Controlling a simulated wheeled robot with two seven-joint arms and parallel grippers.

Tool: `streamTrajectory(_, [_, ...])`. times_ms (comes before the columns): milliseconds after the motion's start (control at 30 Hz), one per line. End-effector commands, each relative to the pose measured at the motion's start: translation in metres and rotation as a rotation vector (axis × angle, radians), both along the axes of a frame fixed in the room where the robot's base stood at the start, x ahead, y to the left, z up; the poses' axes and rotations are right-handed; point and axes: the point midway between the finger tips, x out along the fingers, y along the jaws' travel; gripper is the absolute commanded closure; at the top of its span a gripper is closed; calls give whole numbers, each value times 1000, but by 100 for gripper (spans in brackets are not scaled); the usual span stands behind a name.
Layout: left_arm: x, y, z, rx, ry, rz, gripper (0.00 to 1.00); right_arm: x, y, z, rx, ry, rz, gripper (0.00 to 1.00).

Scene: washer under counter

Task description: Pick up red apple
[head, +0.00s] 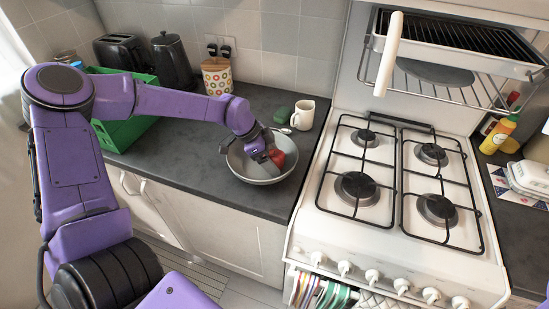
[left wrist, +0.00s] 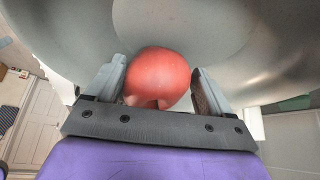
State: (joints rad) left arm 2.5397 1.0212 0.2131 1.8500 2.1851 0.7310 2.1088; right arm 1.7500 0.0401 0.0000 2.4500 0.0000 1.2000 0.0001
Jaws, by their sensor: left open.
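A red apple (head: 276,156) lies in a grey metal bowl (head: 240,171) on the dark counter. My left gripper (head: 270,160) reaches down into the bowl at the apple. In the left wrist view the apple (left wrist: 157,77) sits between the two fingers of my open left gripper (left wrist: 160,88), close to both. I cannot tell whether either finger touches it. The bowl wall (left wrist: 225,30) curves behind the apple. My right gripper does not show.
A green crate (head: 125,125), a patterned canister (head: 216,76), a dark kettle (head: 171,62) and a toaster (head: 120,52) stand further left and back.

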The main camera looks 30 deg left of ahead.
Motion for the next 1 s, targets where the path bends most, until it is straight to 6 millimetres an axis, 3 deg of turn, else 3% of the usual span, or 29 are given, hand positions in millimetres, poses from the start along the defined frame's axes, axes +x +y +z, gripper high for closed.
streamTrajectory(167, [0,0,0,0,-1,0,18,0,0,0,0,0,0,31])
streamTrajectory(300, [0,0,0,0,-1,0,64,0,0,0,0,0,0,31])
streamTrajectory(667, [1,0,4,-1,-2,0,64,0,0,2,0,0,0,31])
streamTrajectory(1000, [4,-7,46,-3,-3,-17,64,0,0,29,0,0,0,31])
